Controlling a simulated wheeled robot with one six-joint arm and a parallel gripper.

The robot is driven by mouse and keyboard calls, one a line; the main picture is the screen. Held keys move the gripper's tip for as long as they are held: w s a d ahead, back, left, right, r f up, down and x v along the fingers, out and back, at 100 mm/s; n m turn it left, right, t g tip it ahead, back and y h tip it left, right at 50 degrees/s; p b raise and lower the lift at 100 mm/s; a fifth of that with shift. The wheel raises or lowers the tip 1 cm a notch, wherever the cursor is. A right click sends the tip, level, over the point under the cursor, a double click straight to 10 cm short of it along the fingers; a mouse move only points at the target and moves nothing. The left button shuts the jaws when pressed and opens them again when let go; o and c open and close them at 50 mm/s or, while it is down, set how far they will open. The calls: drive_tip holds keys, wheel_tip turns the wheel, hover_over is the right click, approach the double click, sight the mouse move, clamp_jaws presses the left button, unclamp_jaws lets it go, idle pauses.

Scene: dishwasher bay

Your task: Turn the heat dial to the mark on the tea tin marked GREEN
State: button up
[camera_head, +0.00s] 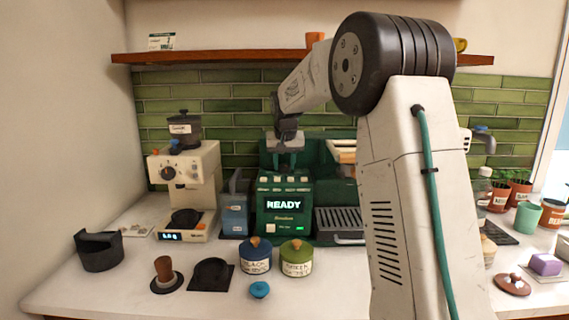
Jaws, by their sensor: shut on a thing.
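The tea tin marked GREEN (297,261) is a round green tin with a pale label and a wooden knob. It stands upright on the counter, and its small lower print is too small to read. A blue tin marked BLACK (255,261) stands to its left. My gripper (286,163) points down by the upper part of the dark green machine (262,226), above its READY screen. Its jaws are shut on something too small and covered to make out. I cannot pick out the heat dial; the gripper or my arm may hide it.
A cream grinder (196,170) and a blue-grey box (236,207) stand left of the machine. A blue knobbed lid (260,290), a black mat (211,275) and a tamper (164,273) lie in front. The front counter edge is mostly clear.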

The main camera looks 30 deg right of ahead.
drive_tip(key=shift+m+h, duration=0.3)
drive_tip(key=shift+m, duration=0.5)
drive_tip(key=shift+g, duration=0.3)
drive_tip(key=o, duration=1)
drive_tip(key=v, duration=0.8)
drive_tip(key=shift+f, duration=0.1)
